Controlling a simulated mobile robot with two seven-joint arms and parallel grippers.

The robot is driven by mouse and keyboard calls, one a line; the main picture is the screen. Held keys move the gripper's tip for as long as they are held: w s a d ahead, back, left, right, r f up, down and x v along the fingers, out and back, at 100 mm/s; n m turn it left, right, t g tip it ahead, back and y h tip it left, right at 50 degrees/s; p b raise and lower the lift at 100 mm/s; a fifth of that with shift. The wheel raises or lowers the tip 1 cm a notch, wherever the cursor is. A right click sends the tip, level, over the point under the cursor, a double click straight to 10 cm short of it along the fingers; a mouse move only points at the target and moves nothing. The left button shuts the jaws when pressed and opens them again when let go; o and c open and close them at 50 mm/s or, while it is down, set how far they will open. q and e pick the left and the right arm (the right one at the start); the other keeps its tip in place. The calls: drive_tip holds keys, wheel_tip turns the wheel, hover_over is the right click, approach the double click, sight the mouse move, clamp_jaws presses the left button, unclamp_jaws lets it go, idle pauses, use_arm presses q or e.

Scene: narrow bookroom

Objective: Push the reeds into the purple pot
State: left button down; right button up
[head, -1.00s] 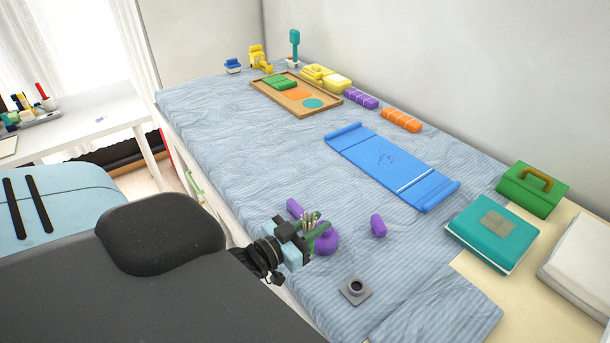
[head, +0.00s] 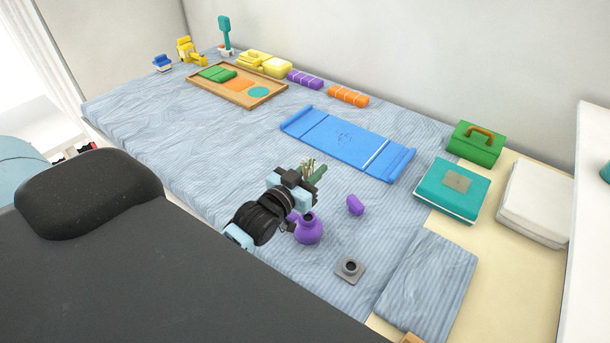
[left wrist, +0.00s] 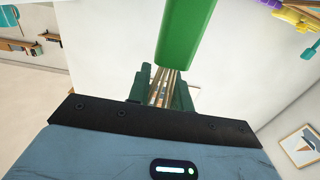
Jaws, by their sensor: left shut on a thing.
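My left gripper (head: 306,182) is shut on the reeds (head: 309,166), a thin tan bundle with a green part (head: 320,173). It holds them above the bed. The purple pot (head: 308,231) stands upright below the gripper in the head view, its dark mouth uncovered; the reeds are apart from it. In the left wrist view the tan reeds (left wrist: 166,88) show between the dark fingers, and the green part (left wrist: 187,35) extends toward the top. The reeds' ends are partly hidden by the gripper. My right gripper is not in view.
A purple block (head: 355,204) lies right of the pot, and a grey square holder (head: 350,269) in front of it. A blue board (head: 345,143) lies behind. A teal book (head: 453,190) and green case (head: 474,145) are at right. A wooden tray (head: 222,92) is farther back.

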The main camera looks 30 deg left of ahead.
use_arm(q)
drive_tip(key=shift+d, duration=0.1)
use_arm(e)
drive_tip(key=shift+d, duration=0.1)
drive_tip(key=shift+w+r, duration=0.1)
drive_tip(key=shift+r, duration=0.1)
use_arm(q)
drive_tip(key=shift+r, duration=0.1)
drive_tip(key=shift+f, duration=0.75)
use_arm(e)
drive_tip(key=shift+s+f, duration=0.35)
use_arm(q)
drive_tip(key=shift+f+b, duration=0.7)
drive_tip(key=shift+f, duration=0.55)
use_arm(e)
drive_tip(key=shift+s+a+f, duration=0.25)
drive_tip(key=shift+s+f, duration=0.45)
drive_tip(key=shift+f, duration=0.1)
use_arm(q)
drive_tip(key=shift+f+b, duration=0.95)
drive_tip(key=shift+f, duration=1)
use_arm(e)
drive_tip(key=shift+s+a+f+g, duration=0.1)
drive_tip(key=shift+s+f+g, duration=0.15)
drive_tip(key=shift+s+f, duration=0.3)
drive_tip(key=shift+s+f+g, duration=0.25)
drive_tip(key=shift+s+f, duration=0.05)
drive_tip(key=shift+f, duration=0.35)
